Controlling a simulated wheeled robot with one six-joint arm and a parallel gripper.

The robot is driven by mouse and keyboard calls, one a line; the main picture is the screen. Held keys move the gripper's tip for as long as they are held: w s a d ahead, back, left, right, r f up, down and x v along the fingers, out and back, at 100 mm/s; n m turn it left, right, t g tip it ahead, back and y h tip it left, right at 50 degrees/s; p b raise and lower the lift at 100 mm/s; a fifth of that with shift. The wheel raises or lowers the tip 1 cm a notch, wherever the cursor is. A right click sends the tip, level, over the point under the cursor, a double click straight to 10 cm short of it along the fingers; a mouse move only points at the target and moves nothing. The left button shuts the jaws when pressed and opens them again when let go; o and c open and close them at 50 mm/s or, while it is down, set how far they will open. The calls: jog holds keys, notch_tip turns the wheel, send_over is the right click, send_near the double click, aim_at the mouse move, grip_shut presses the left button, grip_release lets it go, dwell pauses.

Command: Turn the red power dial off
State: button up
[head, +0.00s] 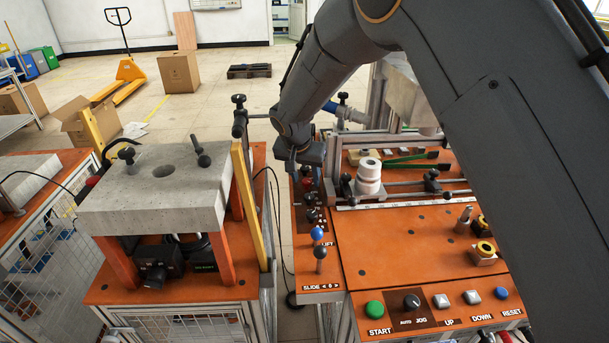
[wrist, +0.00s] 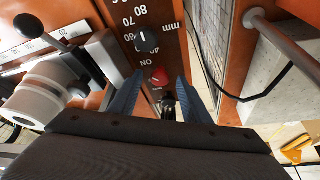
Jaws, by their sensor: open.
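The red power dial (wrist: 159,77) shows in the wrist view on an orange panel, with the marking "ON" beside it. My gripper (wrist: 158,90) is open, with one blue-grey finger to the left of the dial and one to the right. Whether either finger touches the dial cannot be told.
A black dial (wrist: 147,40) with a numbered scale sits beyond the red one. A white cylindrical part (head: 368,178) stands to the right. Blue and black lever knobs (head: 318,234) rise nearer the front. A concrete-topped stand (head: 160,200) is at left, across a narrow gap.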

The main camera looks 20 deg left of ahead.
jog(key=shift+w+f, duration=0.15)
jog(key=shift+f, duration=0.15)
jog(key=shift+c, duration=0.4)
jog(key=c, duration=1)
jog(key=shift+o, duration=0.2)
